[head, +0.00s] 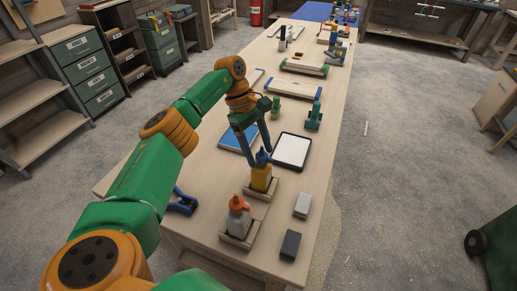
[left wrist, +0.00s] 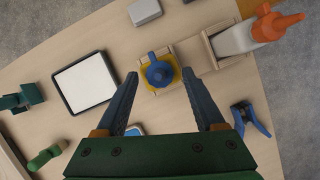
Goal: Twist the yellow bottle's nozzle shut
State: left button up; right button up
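The yellow bottle (head: 261,179) stands upright in a wooden holder on the long table, with a blue nozzle (head: 262,159) on top. In the left wrist view the blue nozzle (left wrist: 159,72) hides most of the yellow bottle (left wrist: 149,88). My left gripper (head: 254,150) points down from above at the nozzle. In the left wrist view my left gripper (left wrist: 160,76) is open, with one finger on each side of the nozzle and visible gaps between. It holds nothing. My right gripper is not in view.
A grey bottle with an orange nozzle (head: 238,219) stands close by in its own holder. A black-framed white tablet (head: 291,151), a light grey block (head: 302,205), a dark block (head: 290,244) and a blue clamp (head: 184,202) lie around. Bare tabletop shows left of the bottles.

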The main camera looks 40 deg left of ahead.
pick_arm(q)
jog(key=shift+a+r, duration=0.1)
jog(key=shift+r, duration=0.25)
jog(key=shift+b+v, duration=0.55)
jog(key=shift+v, duration=0.2)
jog(key=p+v, duration=0.5)
jog(key=p, duration=0.1)
jog(key=shift+s+p, duration=0.1)
jog(key=shift+p, duration=0.3)
jog(key=shift+f, duration=0.15)
